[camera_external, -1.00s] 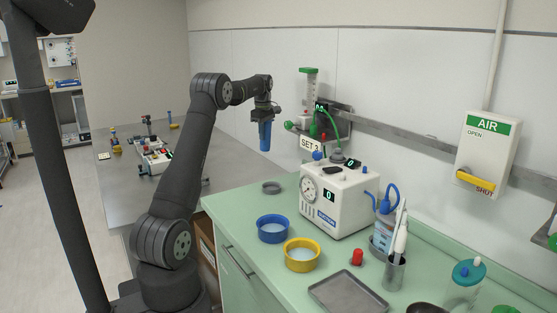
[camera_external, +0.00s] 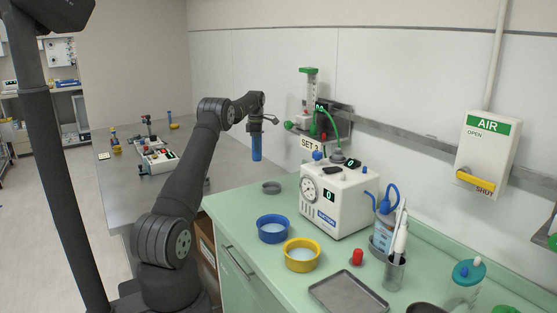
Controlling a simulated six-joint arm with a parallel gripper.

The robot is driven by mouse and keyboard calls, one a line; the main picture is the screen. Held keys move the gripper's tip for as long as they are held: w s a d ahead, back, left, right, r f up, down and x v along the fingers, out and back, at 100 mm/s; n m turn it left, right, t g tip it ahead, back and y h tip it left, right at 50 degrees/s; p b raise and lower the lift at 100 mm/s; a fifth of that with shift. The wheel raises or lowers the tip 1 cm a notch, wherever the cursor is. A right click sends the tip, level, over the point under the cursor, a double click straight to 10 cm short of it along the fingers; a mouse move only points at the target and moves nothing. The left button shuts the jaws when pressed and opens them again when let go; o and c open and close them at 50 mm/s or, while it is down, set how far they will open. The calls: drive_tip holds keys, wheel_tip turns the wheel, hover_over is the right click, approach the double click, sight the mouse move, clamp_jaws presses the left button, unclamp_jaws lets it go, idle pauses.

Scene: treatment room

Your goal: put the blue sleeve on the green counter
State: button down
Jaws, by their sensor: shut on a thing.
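The blue sleeve (camera_external: 257,148) is a narrow blue cylinder. It hangs upright below my gripper (camera_external: 256,133), which is shut on its upper end. In the picture the sleeve is above and behind the far end of the green counter (camera_external: 236,196), with its lower end in the air. The finger contact is too small to see in detail.
On the counter stand a grey ring (camera_external: 271,187), a blue bowl (camera_external: 272,229), a yellow bowl (camera_external: 302,255), a white suction unit (camera_external: 340,203) and a metal tray (camera_external: 347,296). A grey table (camera_external: 125,188) holds several small items. The counter's far left part is clear.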

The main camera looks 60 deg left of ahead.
wheel_tip(320, 180, down, 9)
idle(0.3)
drive_tip(key=c, duration=1.5)
unclamp_jaws()
drive_tip(key=shift+f, duration=0.15)
wheel_tip(320, 180, up, 17)
drive_tip(key=shift+r, duration=0.1)
drive_tip(key=shift+o, duration=0.2)
drive_tip(key=shift+r, duration=0.1)
drive_tip(key=o, duration=0.7)
